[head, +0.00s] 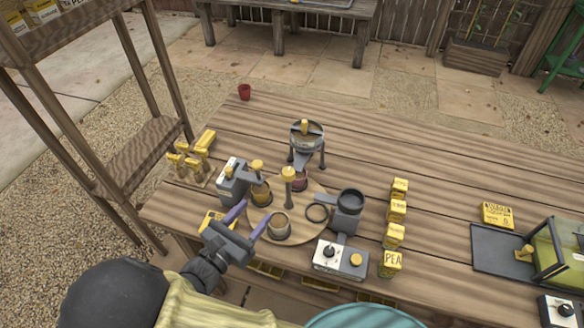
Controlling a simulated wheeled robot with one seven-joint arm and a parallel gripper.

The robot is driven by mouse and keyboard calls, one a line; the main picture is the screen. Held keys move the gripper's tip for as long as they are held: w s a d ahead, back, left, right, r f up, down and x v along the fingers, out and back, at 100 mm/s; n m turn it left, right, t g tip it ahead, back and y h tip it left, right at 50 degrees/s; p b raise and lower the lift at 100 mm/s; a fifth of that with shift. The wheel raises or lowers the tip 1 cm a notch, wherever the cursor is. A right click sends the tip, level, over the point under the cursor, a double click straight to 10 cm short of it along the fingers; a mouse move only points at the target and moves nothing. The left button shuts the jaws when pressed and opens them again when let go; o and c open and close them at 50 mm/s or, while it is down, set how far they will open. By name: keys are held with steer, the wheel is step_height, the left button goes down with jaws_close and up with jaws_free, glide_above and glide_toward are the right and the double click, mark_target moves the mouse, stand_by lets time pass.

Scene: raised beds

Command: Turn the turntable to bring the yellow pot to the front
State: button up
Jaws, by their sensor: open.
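The turntable (315,232) is a round pale wooden disc on the bench, with a yellow-topped post (288,175) at its middle. A yellowish pot (261,194) stands on its left side, beside a grey machine. A dark-based pot with tan contents (279,227) stands at the front of the disc. A reddish pot (299,183) is at the back, partly hidden under a grey hopper. My gripper (250,214) has purple fingers spread apart, with nothing seen between them. It is at the disc's front-left edge, left of the front pot; contact cannot be told.
A grey hopper on legs (307,140) stands behind the disc. A grey machine (233,183) is at its left, and a grey stand with a cup (348,211) at its right. The back bench is mostly clear.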

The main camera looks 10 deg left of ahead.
mark_target(292, 169)
steer(key=p+x, duration=0.2)
steer(key=x, duration=1.5)
steer(key=shift+w+d, duration=0.2)
steer(key=shift+c, duration=0.3)
steer(key=c, duration=0.9)
